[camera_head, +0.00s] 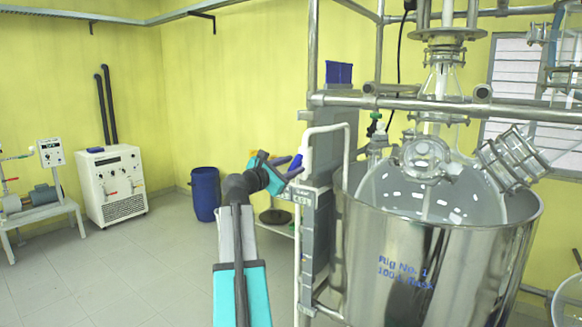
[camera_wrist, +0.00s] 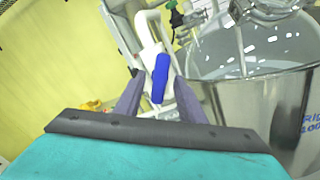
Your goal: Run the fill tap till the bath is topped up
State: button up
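The fill tap shows in the wrist view as a blue lever (camera_wrist: 160,78) on a white pipe (camera_wrist: 150,52). My gripper (camera_wrist: 159,88) is open, with one dark finger on each side of the blue lever and the lever's lower end between them. I cannot tell whether either finger touches it. In the head view my gripper (camera_head: 296,166) reaches the white pipe (camera_head: 307,150) left of the bath. The bath (camera_head: 400,265) is a large steel tub marked Rig No. 1, around a round glass reactor (camera_head: 428,190). The liquid level in it is not clear.
Steel frame rails (camera_head: 440,104) cross above the bath, and a grey upright panel (camera_head: 316,230) stands just right of my gripper. A blue drum (camera_head: 205,194) and a white machine (camera_head: 112,185) stand by the walls.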

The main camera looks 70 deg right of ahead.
grip_shut()
jog(key=shift+f+m+b, duration=0.1)
jog(key=shift+m+b, duration=0.2)
jog(key=shift+b, duration=0.15)
jog(key=m+b, duration=0.2)
jog(key=shift+f+b, duration=0.15)
jog(key=shift+b, duration=0.25)
jog(key=m+b, duration=0.7)
jog(key=shift+r+m+b, duration=0.2)
jog(key=shift+m+b, duration=0.7)
jog(key=shift+m, duration=0.1)
